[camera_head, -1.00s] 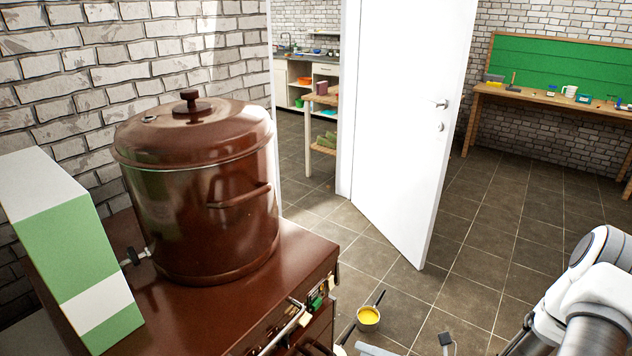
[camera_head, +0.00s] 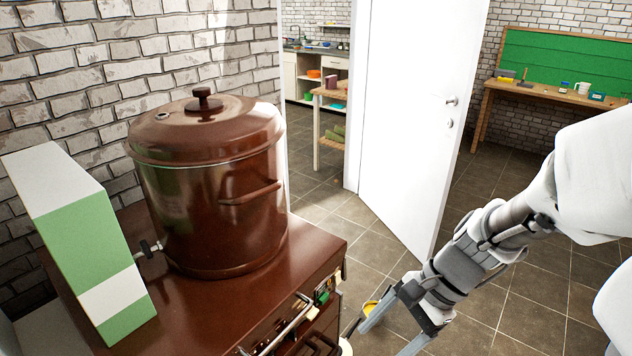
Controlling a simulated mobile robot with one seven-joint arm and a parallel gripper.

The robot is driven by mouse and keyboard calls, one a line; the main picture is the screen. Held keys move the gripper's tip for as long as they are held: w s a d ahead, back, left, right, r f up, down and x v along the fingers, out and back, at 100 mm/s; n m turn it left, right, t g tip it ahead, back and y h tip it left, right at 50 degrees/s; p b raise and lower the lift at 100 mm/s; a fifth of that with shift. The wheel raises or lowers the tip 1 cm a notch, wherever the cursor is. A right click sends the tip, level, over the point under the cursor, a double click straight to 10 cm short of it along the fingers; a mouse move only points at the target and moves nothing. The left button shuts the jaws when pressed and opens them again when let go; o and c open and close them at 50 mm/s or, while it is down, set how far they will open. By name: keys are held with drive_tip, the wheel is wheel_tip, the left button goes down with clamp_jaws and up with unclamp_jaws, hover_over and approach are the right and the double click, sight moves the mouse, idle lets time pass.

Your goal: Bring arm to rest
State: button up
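My arm reaches in from the right edge of the head view, and my gripper (camera_head: 396,335) points down and left over the tiled floor. Its two grey fingers are spread apart, with nothing visible between them; the lower finger runs to the bottom edge of the picture. The gripper is to the right of the brown cabinet's front corner. A pan with yellow contents (camera_head: 370,307) shows partly behind the upper finger.
A large brown lidded pot (camera_head: 215,200) and a green-and-white box (camera_head: 85,245) stand on the brown cabinet (camera_head: 225,310) at left. A white door (camera_head: 410,120) stands open behind. A workbench (camera_head: 545,96) is at back right. Floor shows between.

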drive_tip(key=s+d+r+n+t+h, duration=0.2)
drive_tip(key=r+n+t+h, duration=0.1)
drive_tip(key=r+n, duration=0.3)
drive_tip(key=s+d+r+n+t+h, duration=0.1)
drive_tip(key=s+r+n+t+h, duration=0.1)
drive_tip(key=r+n, duration=0.4)
drive_tip(key=shift+d+r+t+h+p, duration=0.4)
drive_tip(key=shift+r+t+h, duration=0.25)
drive_tip(key=shift+r, duration=0.3)
